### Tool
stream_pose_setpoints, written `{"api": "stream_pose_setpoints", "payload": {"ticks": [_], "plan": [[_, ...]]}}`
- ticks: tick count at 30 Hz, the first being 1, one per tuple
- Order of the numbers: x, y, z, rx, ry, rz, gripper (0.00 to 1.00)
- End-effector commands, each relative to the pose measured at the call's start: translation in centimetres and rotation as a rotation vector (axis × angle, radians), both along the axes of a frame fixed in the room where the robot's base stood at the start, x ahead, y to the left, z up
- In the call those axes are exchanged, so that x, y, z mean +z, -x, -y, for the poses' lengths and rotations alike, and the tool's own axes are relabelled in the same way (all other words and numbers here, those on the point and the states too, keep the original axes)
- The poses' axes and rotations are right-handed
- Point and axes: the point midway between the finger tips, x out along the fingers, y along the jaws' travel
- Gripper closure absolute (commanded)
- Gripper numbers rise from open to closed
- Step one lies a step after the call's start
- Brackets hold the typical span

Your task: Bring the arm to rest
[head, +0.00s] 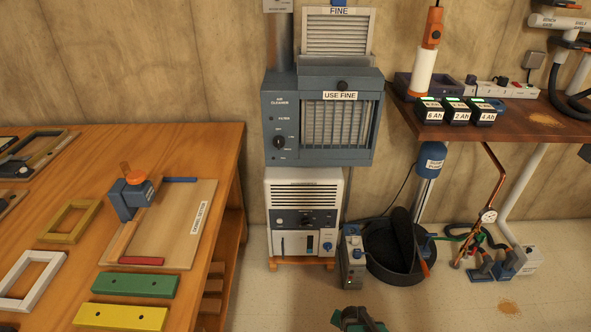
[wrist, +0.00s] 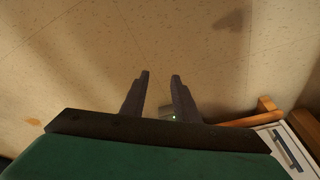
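My gripper (wrist: 160,76) shows in the wrist view with its two dark fingers apart and nothing between the tips. In the head view only a green and black part of my gripper (head: 359,320) shows at the bottom edge, over the pale floor. It is clear of the workbench on the left and holds nothing that I can see. The rest of my arm is out of the head view.
A wooden workbench (head: 228,165) stands at left. A white dehumidifier-like unit (head: 303,190) under a blue air cleaner (head: 280,110), a small grey box (head: 352,262) and a black tub (head: 385,280) stand beyond my gripper.

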Motion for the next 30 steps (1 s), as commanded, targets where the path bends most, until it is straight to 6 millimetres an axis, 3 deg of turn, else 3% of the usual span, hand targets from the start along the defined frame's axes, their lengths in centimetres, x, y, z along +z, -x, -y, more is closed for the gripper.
{"api": "stream_pose_setpoints", "payload": {"ticks": [9, 15, 23, 30], "plan": [[1.3, 10.3, -0.9, 0.183, -0.017, -0.359, 0.72], [2.4, 14.9, -1.7, 0.316, -0.065, -0.536, 0.72], [3.4, 18.2, -2.1, 0.485, -0.114, -0.677, 0.72], [5.5, 18.5, -2.1, 0.537, -0.122, -0.69, 0.72]]}}
